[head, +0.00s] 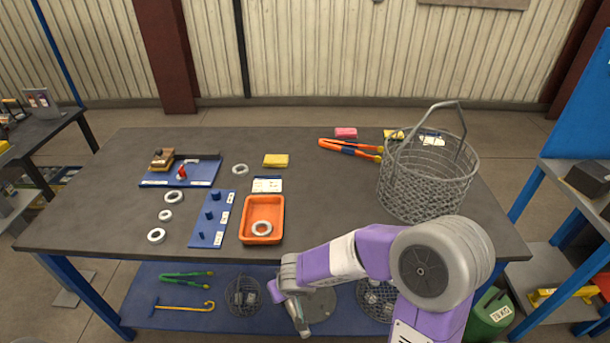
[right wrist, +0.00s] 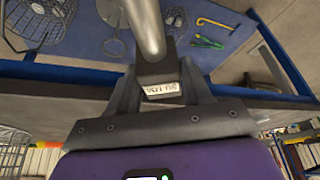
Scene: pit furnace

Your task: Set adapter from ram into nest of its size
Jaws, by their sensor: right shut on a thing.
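My right gripper (head: 290,292) is low at the table's front edge. In the right wrist view it (right wrist: 161,95) is shut on the dark end block of a grey rod (right wrist: 145,30). The block carries a white label (right wrist: 161,89), too blurred to read surely. The rod (head: 301,318) points down and away; I cannot make out an adapter on its far end. On the table, a blue board (head: 222,222) has dark pegs of differing sizes with white labels beside them. White rings (head: 174,197) lie left of it. My left gripper is out of view.
A wire basket (head: 428,180) stands at the table's right. A blue base (head: 192,178) with a wooden block and red part sits back left. Orange-handled tongs (head: 350,149) and a yellow block (head: 276,160) lie behind. The lower shelf (head: 215,315) holds tools. The middle right tabletop is clear.

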